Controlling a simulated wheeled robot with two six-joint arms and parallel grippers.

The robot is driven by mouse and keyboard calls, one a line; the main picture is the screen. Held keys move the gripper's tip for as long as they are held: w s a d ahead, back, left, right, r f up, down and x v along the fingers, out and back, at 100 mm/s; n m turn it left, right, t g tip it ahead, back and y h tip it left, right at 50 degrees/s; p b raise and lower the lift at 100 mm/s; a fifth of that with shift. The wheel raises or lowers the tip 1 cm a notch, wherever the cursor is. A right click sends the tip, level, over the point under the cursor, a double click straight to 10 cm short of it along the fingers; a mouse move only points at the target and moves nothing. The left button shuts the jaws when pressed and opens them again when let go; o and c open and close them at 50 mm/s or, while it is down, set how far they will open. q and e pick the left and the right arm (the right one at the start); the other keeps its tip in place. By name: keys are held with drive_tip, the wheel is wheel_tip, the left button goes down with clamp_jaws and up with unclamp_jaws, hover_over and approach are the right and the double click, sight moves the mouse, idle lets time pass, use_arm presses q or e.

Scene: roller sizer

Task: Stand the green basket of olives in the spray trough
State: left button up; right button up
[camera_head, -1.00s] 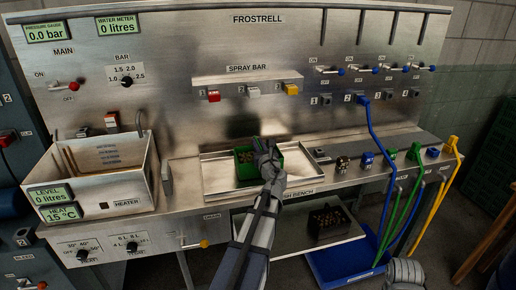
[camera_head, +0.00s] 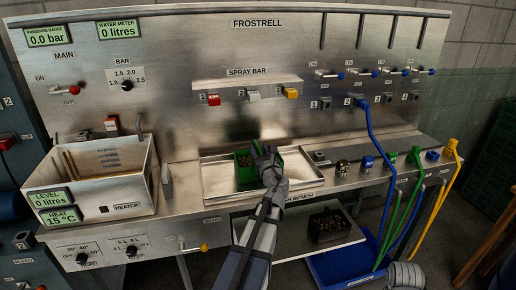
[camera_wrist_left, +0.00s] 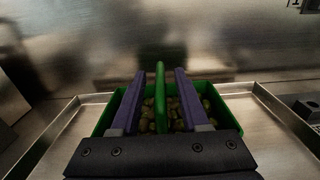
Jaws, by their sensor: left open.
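The green basket (camera_head: 246,172) of olives stands in the shallow metal spray trough (camera_head: 215,187) under the spray bar. In the left wrist view the basket (camera_wrist_left: 218,103) shows its olives (camera_wrist_left: 150,116) and an upright green handle (camera_wrist_left: 160,95). My left gripper (camera_head: 264,155) is at the basket's right part in the head view. In the wrist view its two fingers (camera_wrist_left: 158,90) are open, one on each side of the handle, with gaps between. The gripper hides part of the basket. Only a grey piece of what may be my right arm shows at the bottom right; its gripper is out of view.
A heater tank (camera_head: 105,180) stands at the left of the bench. Coloured nozzles and hoses (camera_head: 412,165) line the right. Below are a shelf with a dark basket (camera_head: 326,224) and a blue bin (camera_head: 340,266). The trough's right part is bare.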

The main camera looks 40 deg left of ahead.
use_arm(q)
drive_tip(key=v, duration=1)
drive_tip(key=shift+s, duration=0.2)
drive_tip(key=shift+d, duration=0.15)
drive_tip(key=s+d+f+n+g+h, duration=0.3)
drive_tip(key=d+f+n+h, duration=0.1)
drive_tip(key=d+f+n, duration=0.45)
drive_tip(key=s+d+f+n+g+h, duration=0.3)
drive_tip(key=s+d+f+n+g, duration=0.1)
drive_tip(key=d+f+n, duration=0.5)
drive_tip(key=s+d+f+n+g+h, duration=0.2)
drive_tip(key=s+d, duration=0.3)
drive_tip(key=d, duration=0.4)
drive_tip(key=s+d+f+n+g+h, duration=0.2)
drive_tip(key=s+d, duration=0.4)
drive_tip(key=d, duration=0.3)
drive_tip(key=shift+d+n+g+h, duration=0.3)
drive_tip(key=shift+n+g+h, duration=0.1)
drive_tip(key=shift+h, duration=0.4)
drive_tip(key=shift+s+f, duration=0.1)
drive_tip(key=shift+f, duration=0.05)
